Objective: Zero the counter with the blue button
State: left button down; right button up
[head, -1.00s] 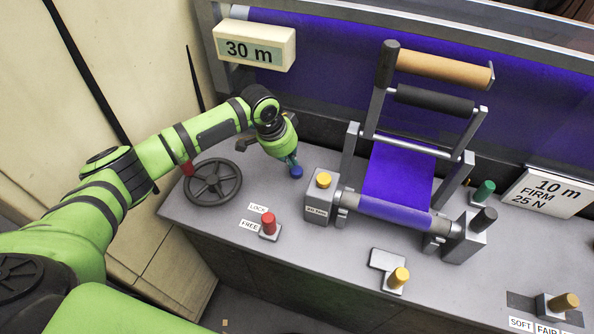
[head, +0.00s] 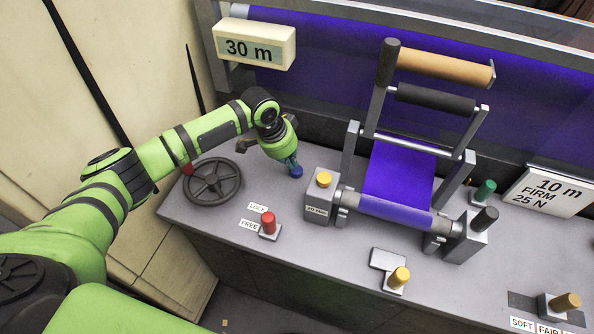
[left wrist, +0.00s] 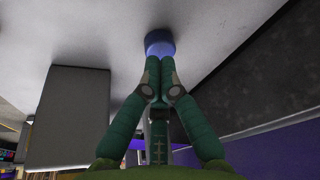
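The blue button (head: 296,171) stands on the grey bench top, left of the yellow-topped box. My left gripper (head: 291,163) points down at it from above, its tips at the button in the head view. In the left wrist view the two green fingers (left wrist: 160,62) are closed together, with nothing seen between them. Their tips meet the blue button (left wrist: 160,42) or overlap it; whether they press it I cannot tell. The counter (head: 254,46) at the upper left reads 30 m. My right gripper is not in view.
A black handwheel (head: 213,182) lies just left of my left gripper. The grey box (head: 320,207) with a yellow knob stands close on the right. A red lever (head: 268,223) by LOCK and FREE labels is nearer the front. A sign (head: 550,192) reads 10 m, FIRM, 25 N.

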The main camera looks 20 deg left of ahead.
aim_at(291, 172)
pick_arm(q)
jog(key=shift+f+b, duration=0.65)
jog(key=shift+f, duration=0.75)
jog(key=shift+r, duration=0.1)
notch_tip(291, 172, up, 6)
jog(key=p, duration=0.6)
jog(key=v, duration=1.2)
